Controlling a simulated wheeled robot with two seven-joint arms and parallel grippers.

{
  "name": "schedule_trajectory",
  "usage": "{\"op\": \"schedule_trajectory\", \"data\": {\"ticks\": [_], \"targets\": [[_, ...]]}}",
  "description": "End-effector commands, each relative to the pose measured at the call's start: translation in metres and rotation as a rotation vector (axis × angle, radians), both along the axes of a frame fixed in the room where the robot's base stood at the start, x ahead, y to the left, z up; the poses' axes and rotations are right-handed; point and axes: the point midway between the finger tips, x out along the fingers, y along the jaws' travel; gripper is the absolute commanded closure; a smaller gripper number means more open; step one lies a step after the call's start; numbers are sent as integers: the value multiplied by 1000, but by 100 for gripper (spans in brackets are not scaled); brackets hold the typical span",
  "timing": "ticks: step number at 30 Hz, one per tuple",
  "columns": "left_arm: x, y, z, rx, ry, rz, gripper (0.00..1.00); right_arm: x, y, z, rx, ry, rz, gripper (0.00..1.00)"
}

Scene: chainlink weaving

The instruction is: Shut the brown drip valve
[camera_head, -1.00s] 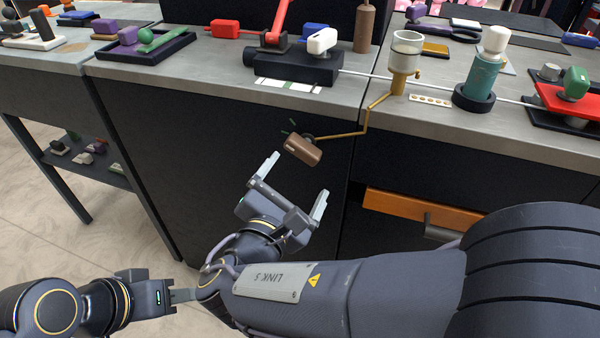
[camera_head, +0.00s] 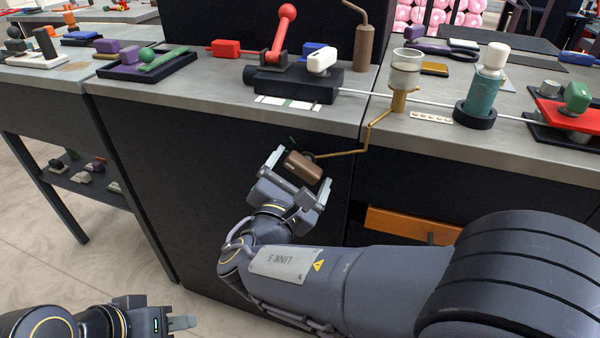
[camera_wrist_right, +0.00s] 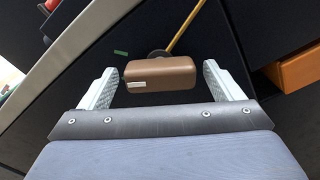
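The brown drip valve handle (camera_head: 303,167) is a rounded block at the end of a thin brass pipe (camera_head: 345,153), hanging in front of the dark cabinet front. The pipe runs up to a clear cup on a brass holder (camera_head: 404,75) on the counter. My right gripper (camera_head: 299,172) is open with its fingers on either side of the brown block. In the right wrist view the block (camera_wrist_right: 161,74) sits between the two fingers, with a visible gap on each side. My left gripper (camera_head: 180,322) is low at the bottom left, partly in view, far from the valve; its opening is unclear.
The counter edge (camera_head: 250,117) runs above the valve. An orange drawer front (camera_head: 410,226) is to the right below it. A black block with a red lever (camera_head: 300,82) and a teal bottle (camera_head: 481,95) stand on the counter. Open floor lies at the left.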

Motion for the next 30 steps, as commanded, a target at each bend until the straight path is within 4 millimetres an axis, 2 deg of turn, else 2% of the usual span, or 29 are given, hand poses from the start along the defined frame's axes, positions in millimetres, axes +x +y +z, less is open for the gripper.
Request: {"op": "schedule_trajectory", "data": {"ticks": [1,9,10,20,30], "targets": [[0,0,0,0,0,0,64,0,0,0,0,0,0,21],[0,0,0,0,0,0,64,0,0,0,0,1,0,56],[0,0,0,0,0,0,64,0,0,0,0,1,0,57],[0,0,-9,0,0,0,64,0,0,-3,54,-17,1,57],[0,0,-45,0,0,0,64,0,-1,-6,290,-93,0,57]]}}
